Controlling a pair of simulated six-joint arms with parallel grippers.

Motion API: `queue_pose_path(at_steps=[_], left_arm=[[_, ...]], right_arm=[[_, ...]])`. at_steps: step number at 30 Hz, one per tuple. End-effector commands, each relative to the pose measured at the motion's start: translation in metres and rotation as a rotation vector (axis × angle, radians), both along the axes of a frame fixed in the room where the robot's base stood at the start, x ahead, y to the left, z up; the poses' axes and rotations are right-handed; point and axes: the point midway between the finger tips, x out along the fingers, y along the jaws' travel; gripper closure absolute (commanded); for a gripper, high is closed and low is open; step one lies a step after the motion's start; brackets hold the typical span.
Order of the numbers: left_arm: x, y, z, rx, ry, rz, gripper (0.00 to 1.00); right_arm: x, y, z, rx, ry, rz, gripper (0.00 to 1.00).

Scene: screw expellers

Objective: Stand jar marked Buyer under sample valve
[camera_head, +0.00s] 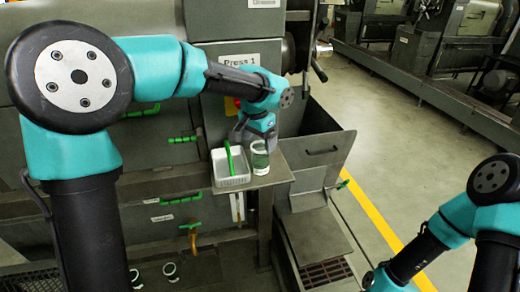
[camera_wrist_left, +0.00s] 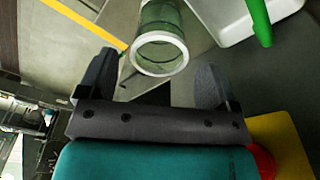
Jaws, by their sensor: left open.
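A clear glass jar (camera_head: 260,158) with a pale rim stands upright on a small grey shelf (camera_head: 274,178). No marking on it is readable. My left gripper (camera_head: 256,138) is open just behind and above this jar. In the left wrist view the jar (camera_wrist_left: 160,42) lies ahead between the spread fingers, its round mouth facing the camera, with no visible contact. A brass spout with a green handle (camera_head: 191,234), possibly the sample valve, sticks out lower left of the shelf. Two pale-rimmed round items (camera_head: 170,270), perhaps jars, sit low at bottom left.
A white basket (camera_head: 231,180) holding a green-handled tool (camera_head: 229,158) stands left of the jar on the same shelf. A grey open bin (camera_head: 325,148) is right of the shelf. Press 1's body rises behind. Floor with a yellow line (camera_head: 378,222) is clear at right.

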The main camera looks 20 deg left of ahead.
Motion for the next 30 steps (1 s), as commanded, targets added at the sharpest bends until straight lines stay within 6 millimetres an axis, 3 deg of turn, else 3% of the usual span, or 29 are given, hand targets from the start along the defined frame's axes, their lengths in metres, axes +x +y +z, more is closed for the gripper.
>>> queue_pose_path(at_steps=[6, 12, 27, 30], left_arm=[[-0.004, 0.002, 0.04, -0.002, -0.002, -0.001, 0.16], [-0.006, 0.003, 0.059, -0.001, -0.002, -0.001, 0.16], [-0.007, 0.003, 0.061, 0.0, 0.0, 0.0, 0.16], [-0.007, 0.003, 0.061, 0.0, 0.0, 0.0, 0.11]], right_arm=[[0.0, 0.0, 0.0, 0.0, 0.0, 0.0, 0.16], [0.0, 0.0, 0.0, 0.0, 0.0, 0.0, 0.16], [0.0, 0.0, 0.0, 0.0, 0.0, 0.0, 0.16], [0.0, 0.0, 0.0, 0.0, 0.0, 0.0, 0.16]])
